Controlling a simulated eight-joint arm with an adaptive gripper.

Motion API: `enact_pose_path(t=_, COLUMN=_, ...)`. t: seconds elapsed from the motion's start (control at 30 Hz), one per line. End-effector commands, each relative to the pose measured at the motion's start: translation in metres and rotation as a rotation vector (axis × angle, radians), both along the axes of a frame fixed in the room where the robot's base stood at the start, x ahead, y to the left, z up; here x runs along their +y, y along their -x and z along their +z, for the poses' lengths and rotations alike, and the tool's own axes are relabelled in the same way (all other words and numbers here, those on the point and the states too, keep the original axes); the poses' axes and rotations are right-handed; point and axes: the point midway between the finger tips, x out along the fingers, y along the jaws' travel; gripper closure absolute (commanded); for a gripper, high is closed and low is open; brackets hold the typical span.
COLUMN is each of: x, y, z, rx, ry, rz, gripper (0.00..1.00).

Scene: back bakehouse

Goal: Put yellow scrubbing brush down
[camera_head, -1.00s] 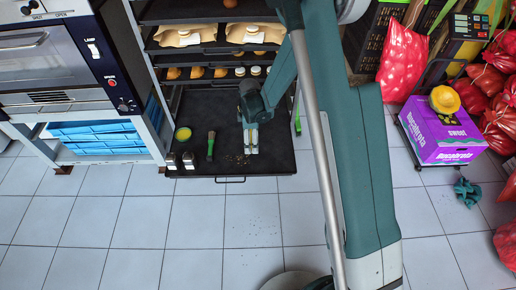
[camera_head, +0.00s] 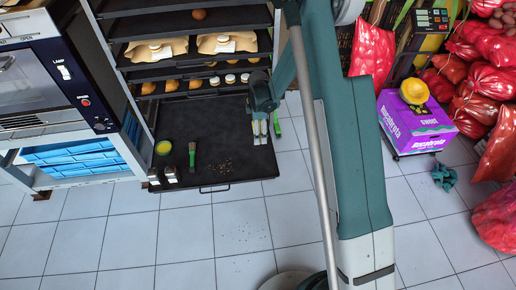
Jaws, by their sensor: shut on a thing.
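My gripper (camera_head: 261,139) hangs at the right side of the pulled-out black tray (camera_head: 232,186), with its fingers pointing down. It is shut on the yellow scrubbing brush, which shows only as a small yellowish patch between the pale fingers. The brush's shape is too small and hidden to make out. I cannot tell whether it touches the tray. On the tray's left side stand a yellow-topped round pot (camera_head: 163,147) and a dark brush with a green handle (camera_head: 192,150). Brown crumbs (camera_head: 216,166) lie on the tray, left of my gripper.
Two small metal-topped containers (camera_head: 170,173) stand at the tray's front left. Shelves above hold buns and paper-wrapped goods. An oven (camera_head: 40,75) is at left. The tray's middle is mostly clear.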

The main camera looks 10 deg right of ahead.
Motion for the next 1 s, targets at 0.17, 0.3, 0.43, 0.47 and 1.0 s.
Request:
enact_pose_path(t=0.17, x=0.000, y=0.000, z=0.000, rx=0.000, ry=0.000, rz=0.000, gripper=0.42)
enact_pose_path(t=0.3, x=0.000, y=0.000, z=-0.001, rx=0.000, ry=0.000, rz=0.000, gripper=0.42)
enact_pose_path(t=0.43, x=0.000, y=0.000, z=-0.008, rx=0.000, ry=0.000, rz=0.000, gripper=0.42)
enact_pose_path(t=0.47, x=0.000, y=0.000, z=-0.011, rx=0.000, ry=0.000, rz=0.000, gripper=0.42)
enact_pose_path(t=1.0, x=0.000, y=0.000, z=-0.063, rx=0.000, ry=0.000, rz=0.000, gripper=0.42)
